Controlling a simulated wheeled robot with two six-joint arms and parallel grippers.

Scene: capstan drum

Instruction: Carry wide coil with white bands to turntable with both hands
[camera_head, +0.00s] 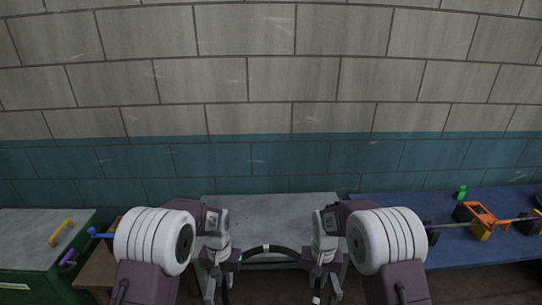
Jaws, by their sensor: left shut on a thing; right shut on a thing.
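The wide coil (266,248) shows as a dark arc between my two grippers at the bottom middle of the head view, with small pale marks that look like its white bands. Its lower part is out of the frame or hidden. My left gripper (229,262) is shut on its left side. My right gripper (314,262) is shut on its right side. The coil appears in front of a grey-topped table (270,210). I cannot make out a turntable in this view.
A blue-topped bench (400,190) at right holds a green bottle (461,192), an orange bracket (485,216) and a long rod. A green cabinet with a grey top (30,228) stands at left, with a yellow handle (60,232) on it. A block wall closes the back.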

